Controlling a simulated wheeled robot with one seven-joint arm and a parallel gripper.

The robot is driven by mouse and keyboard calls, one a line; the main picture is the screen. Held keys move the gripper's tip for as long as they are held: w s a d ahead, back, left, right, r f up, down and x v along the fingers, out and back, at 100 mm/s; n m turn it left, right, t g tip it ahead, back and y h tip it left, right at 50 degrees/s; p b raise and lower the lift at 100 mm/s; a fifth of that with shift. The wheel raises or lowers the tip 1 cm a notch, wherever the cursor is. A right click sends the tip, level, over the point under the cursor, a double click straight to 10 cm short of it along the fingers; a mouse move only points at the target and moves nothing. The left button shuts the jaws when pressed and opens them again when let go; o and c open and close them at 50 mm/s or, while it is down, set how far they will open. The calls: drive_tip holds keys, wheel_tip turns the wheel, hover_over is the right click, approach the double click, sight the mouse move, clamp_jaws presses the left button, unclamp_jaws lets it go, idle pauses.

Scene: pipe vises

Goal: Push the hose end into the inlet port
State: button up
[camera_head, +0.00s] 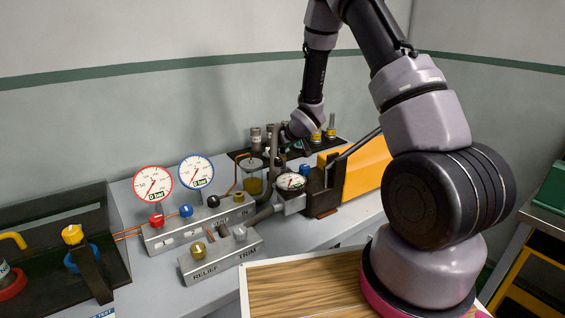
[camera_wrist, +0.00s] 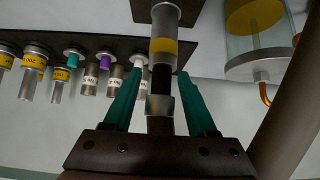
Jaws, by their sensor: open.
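My gripper (camera_wrist: 155,100) is open in the wrist view. Its two teal fingers stand on either side of a cylindrical part (camera_wrist: 164,47) with a grey body, a yellow band and a black section. Gaps show between it and both fingers. I cannot tell whether this part is the hose end. A thick dark hose or tube (camera_wrist: 289,115) runs down the right of the wrist view. In the head view, a grey hose (camera_head: 273,146) rises beside my wrist, near the rack. A valve block (camera_head: 205,222) lettered IN stands left of it; its port opening cannot be made out. My fingertips are hidden there.
A dark rack (camera_wrist: 120,38) holds several fittings with yellow bands, white labels and coloured tips. A clear cup with yellow contents (camera_wrist: 254,40) is close on the right.

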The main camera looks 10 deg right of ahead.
clamp_jaws()
idle(1.4)
